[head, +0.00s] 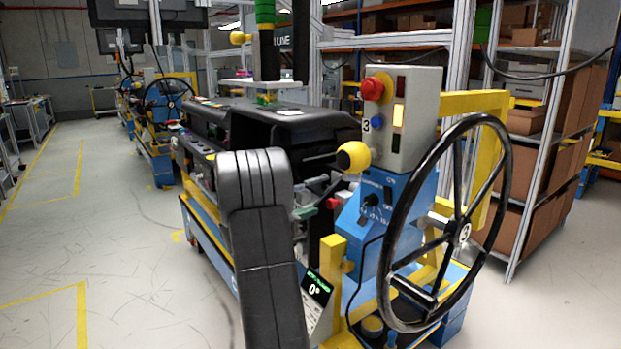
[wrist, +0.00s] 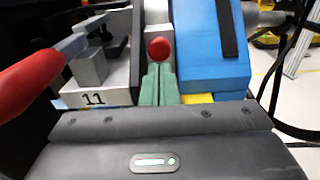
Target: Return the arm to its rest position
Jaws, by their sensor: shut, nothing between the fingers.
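My arm (head: 262,230), dark grey, rises in the front middle of the head view and hides part of the dashboard module behind it. My gripper (head: 304,212) shows just right of the arm as a small green tip near a red knob (head: 332,203). In the wrist view my gripper (wrist: 158,72) has its two green fingers pressed together, with nothing between them. The red ball knob (wrist: 158,48) appears just past the fingertips; I cannot tell whether they touch. The black dashboard (head: 270,118) sits on the blue and yellow stand behind my arm.
A black steering wheel (head: 447,222) stands at right, beside a grey control box (head: 401,118) and a yellow ball knob (head: 353,156). In the wrist view a red handle (wrist: 32,82) is at left and a blue block (wrist: 211,45) at right. Floor at left is clear.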

